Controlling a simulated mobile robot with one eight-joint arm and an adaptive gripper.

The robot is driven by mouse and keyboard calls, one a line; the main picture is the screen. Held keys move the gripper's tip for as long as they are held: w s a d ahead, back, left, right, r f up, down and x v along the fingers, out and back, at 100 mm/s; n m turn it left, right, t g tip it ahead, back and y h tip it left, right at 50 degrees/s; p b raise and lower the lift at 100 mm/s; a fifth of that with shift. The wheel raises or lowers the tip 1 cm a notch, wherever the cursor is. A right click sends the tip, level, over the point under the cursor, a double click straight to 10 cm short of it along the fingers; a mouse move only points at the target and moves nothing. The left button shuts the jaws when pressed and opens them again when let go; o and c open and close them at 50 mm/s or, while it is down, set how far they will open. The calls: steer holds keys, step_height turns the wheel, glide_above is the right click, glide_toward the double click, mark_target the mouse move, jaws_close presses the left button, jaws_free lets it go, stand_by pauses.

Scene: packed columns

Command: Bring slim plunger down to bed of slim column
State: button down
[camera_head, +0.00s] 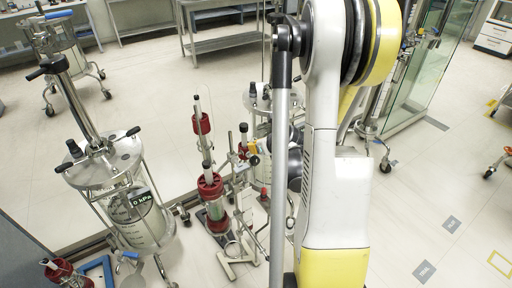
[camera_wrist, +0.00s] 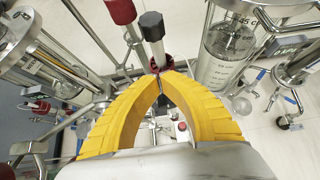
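A slim glass column with red collars (camera_head: 211,190) stands left of my arm in the head view. A rod with a red fitting (camera_head: 201,123) rises above it. Just right of it is a grey rod with a black knob (camera_head: 243,128); it also shows in the wrist view (camera_wrist: 152,26), with a red collar (camera_wrist: 161,64) at its lower end. I cannot tell for sure which rod is the slim plunger. My gripper's yellow fingers (camera_wrist: 159,76) arch together, and their tips meet beside that red collar. I see nothing clearly held. Whether they touch the collar is unclear. The column's bed is hidden.
A wide column (camera_head: 140,222) on a wheeled frame stands at the left, and another wide column (camera_wrist: 228,42) is close at the right in the wrist view. A metal stand (camera_head: 237,255) is in front of the slim column.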

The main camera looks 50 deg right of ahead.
mark_target(245, 138)
steer(key=b+x, duration=0.2)
steer(key=x, duration=0.4)
steer(key=shift+f, duration=0.15)
steer(key=shift+w+r, duration=0.25)
steer(key=shift+w, duration=0.05)
step_height(245, 138, up, 3)
steer(key=shift+s+f+b, duration=0.15)
steer(key=shift+f+b, duration=0.1)
steer(key=shift+b, duration=0.05)
steer(key=shift+r, duration=0.6)
